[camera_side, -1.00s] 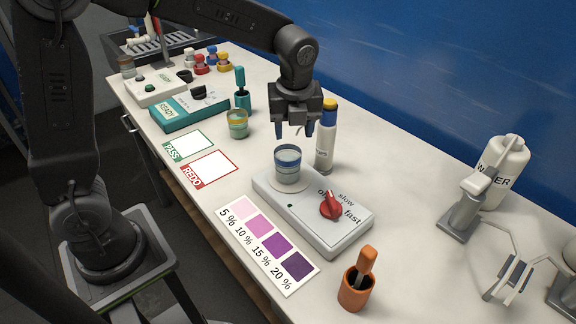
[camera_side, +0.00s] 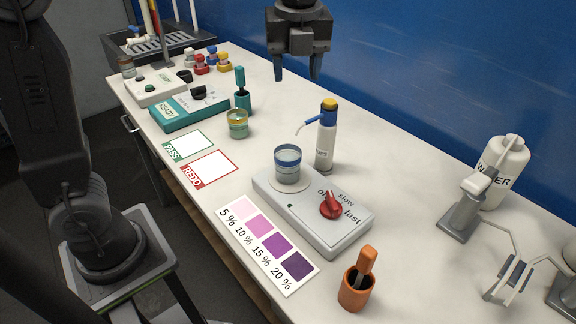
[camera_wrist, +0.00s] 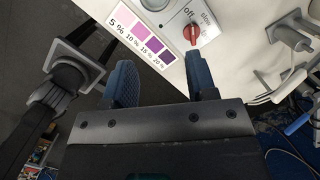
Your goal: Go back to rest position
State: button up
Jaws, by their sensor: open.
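My gripper (camera_side: 297,68) is high above the back of the bench at the top of the side view, open with nothing between its fingers. In the wrist view my gripper (camera_wrist: 163,82) also shows its two blue fingers spread apart. Below it, a beaker with a blue band (camera_side: 287,163) stands upright on the stirrer (camera_side: 313,215), whose red knob (camera_side: 331,204) sits between the words off, slow and fast. A white bottle with a blue spout and yellow cap (camera_side: 326,145) stands behind the stirrer, apart from my gripper.
A purple colour chart (camera_side: 262,241) and an orange pot (camera_side: 356,287) lie at the front. A teal READY box (camera_side: 188,108), a green-banded beaker (camera_side: 237,124) and PASS and REDO cards (camera_side: 207,169) are at left. A WATER bottle (camera_side: 502,170) and metal stand (camera_side: 461,215) occupy the right.

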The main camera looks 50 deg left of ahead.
jog(key=s+a+f+n+t, duration=0.1)
jog(key=s+f+n+t, duration=0.1)
jog(key=s+n, duration=0.7)
jog(key=s+a+f+n+t+h, duration=0.1)
jog(key=s+a+f+n+t, duration=0.1)
jog(key=s+f+n, duration=0.3)
jog(key=s+n, duration=0.4)
jog(key=n, duration=0.6)
jog(key=shift+a+n+t+h, duration=0.2)
jog(key=shift+n+t+h, duration=0.1)
jog(key=shift+c, duration=0.2)
dwell(1.1)
